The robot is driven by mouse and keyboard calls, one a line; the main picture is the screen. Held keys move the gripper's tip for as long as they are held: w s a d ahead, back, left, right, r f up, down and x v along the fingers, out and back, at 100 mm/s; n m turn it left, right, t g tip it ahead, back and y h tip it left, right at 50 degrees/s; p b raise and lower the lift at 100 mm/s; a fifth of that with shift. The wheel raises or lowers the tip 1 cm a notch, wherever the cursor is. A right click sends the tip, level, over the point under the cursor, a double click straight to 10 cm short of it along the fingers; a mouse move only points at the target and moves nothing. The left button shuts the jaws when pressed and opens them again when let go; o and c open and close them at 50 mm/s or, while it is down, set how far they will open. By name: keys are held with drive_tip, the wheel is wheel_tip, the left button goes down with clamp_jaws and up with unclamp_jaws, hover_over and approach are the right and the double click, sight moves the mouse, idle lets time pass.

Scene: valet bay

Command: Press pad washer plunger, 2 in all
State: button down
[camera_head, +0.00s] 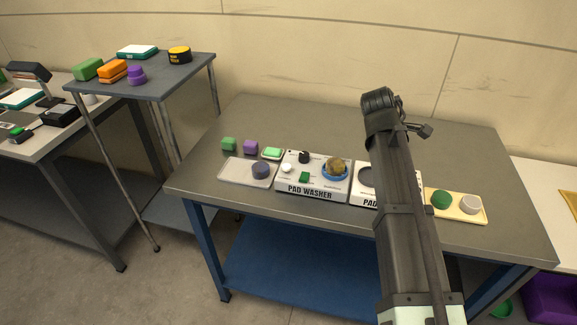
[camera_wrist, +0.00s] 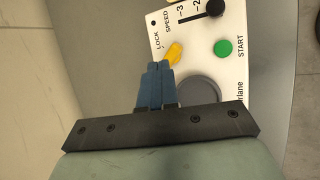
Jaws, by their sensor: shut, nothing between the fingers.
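A white pad washer (camera_head: 312,188) stands on the grey table, with a green button (camera_head: 304,177), a black knob, a white knob and a blue round seat holding a brown pad (camera_head: 336,168). A second white unit (camera_head: 364,194), lettered "PAD", is mostly hidden behind my arm. In the wrist view my gripper (camera_wrist: 156,68) is shut and empty, its blue fingertips beside a yellow part (camera_wrist: 174,53) on a white panel (camera_wrist: 205,55). That panel has a green START button (camera_wrist: 222,48) and a dark grey disc (camera_wrist: 200,91). I cannot tell whether the fingertips touch the yellow part.
A yellow tray (camera_head: 463,212) at right holds a green and a pale round piece. The back of the table is bare. A smaller grey table (camera_head: 150,77) stands left.

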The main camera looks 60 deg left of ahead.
sight(285, 168)
drive_tip(key=s+a+r+n, duration=0.1)
drive_tip(key=s+a, duration=0.2)
drive_tip(key=s+a+y, duration=0.1)
drive_tip(key=s+a, duration=0.2)
drive_tip(key=s, duration=0.1)
drive_tip(key=s+a+r+n+t, duration=0.1)
drive_tip(key=s+a, duration=0.2)
drive_tip(key=s, duration=0.1)
drive_tip(key=shift+a+r+n, duration=0.2)
drive_tip(key=shift+r+n, duration=0.1)
drive_tip(key=shift+r, duration=0.05)
drive_tip(key=s+a+r+n+y, duration=0.1)
drive_tip(key=s+a, duration=0.2)
drive_tip(key=s, duration=0.4)
drive_tip(key=s+a+r+n+t+y, duration=0.1)
drive_tip(key=s+a+r, duration=0.1)
drive_tip(key=s+a, duration=0.2)
drive_tip(key=s, duration=0.3)
drive_tip(key=shift+a+n+y, duration=0.3)
drive_tip(key=shift+n, duration=0.1)
drive_tip(key=shift+w, duration=0.1)
drive_tip(key=shift+f, duration=4.3)
drive_tip(key=shift+f, duration=0.15)
drive_tip(key=shift+f, duration=0.3)
